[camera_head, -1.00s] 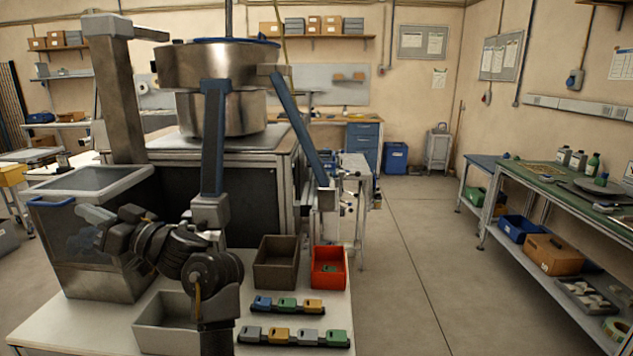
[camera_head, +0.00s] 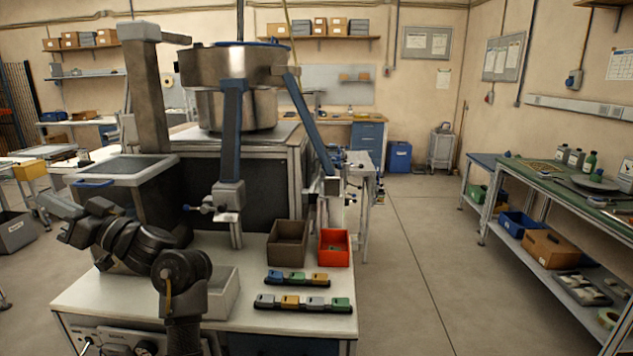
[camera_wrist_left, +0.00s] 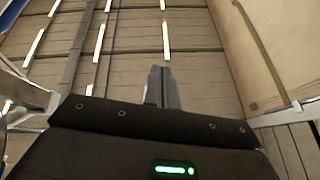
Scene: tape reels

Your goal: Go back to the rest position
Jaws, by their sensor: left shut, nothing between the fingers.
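My left gripper (camera_head: 58,212) is at the left of the head view, raised at the end of my bent left arm and pointing away to the left. It is beside the grey-lidded bin (camera_head: 128,168) and touches nothing that I can make out. In the left wrist view its two fingers (camera_wrist_left: 161,88) are together and hold nothing, with ceiling-like panels and light strips behind them. My right gripper is in neither view.
The white bench (camera_head: 250,316) holds a brown bin (camera_head: 288,243), a red bin (camera_head: 334,248), a grey bin (camera_head: 224,293) and two rows of coloured blocks (camera_head: 305,303). A steel bowl feeder (camera_head: 225,68) stands behind. The floor (camera_head: 400,270) to the right is clear.

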